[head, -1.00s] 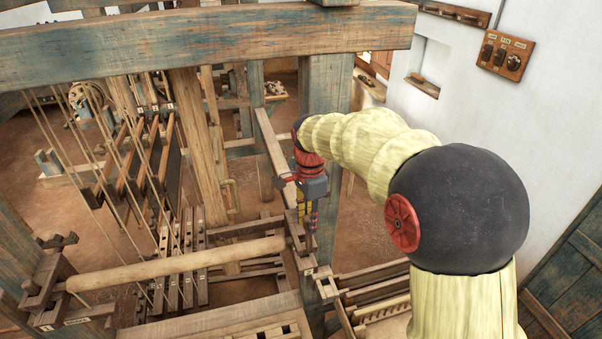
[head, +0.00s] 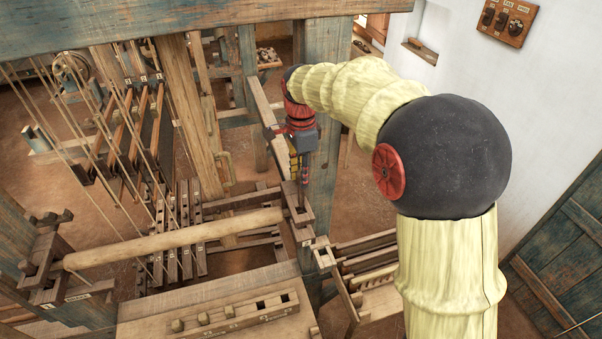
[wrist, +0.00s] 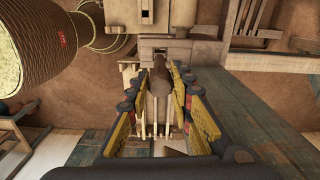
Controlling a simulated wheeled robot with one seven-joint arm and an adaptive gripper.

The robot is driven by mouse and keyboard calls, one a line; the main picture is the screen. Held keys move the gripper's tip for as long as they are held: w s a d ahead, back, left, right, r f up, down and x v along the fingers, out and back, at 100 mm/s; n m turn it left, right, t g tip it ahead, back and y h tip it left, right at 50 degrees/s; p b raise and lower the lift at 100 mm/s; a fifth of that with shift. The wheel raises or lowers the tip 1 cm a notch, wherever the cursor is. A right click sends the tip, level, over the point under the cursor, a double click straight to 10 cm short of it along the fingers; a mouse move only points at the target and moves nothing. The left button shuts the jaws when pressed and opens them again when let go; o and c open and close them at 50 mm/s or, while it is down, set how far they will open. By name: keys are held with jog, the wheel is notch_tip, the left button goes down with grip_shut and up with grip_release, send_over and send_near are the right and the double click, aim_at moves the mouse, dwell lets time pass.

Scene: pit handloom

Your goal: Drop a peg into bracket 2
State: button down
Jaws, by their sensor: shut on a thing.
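My gripper (head: 302,172) is over the right end of the long pale wooden roller (head: 180,240). In the wrist view its yellow fingers (wrist: 162,92) are closed on a brown round peg (wrist: 160,76), which points away from the camera. In the head view the thin dark peg (head: 301,196) hangs below the fingertips, over or within the right bracket (head: 306,228); I cannot tell how far its tip is inside. This bracket takes the roller's right end. Its number is unreadable, so I cannot confirm that it is bracket 2. A similar bracket (head: 42,272) stands at the roller's left end.
A wooden rack (head: 246,320) at the front holds several pegs and has open square holes. A thick blue-worn post (head: 325,130) stands close to my gripper's right, under a heavy beam (head: 180,38). Slatted wooden parts (head: 365,262) lie right of the bracket.

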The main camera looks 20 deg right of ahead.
aim_at(301, 201)
jog(key=shift+f+b, duration=2.9)
jog(key=shift+f, duration=2.7)
jog(key=c, duration=1.5)
grip_release()
notch_tip(301, 201, up, 12)
jog(key=shift+f, duration=0.1)
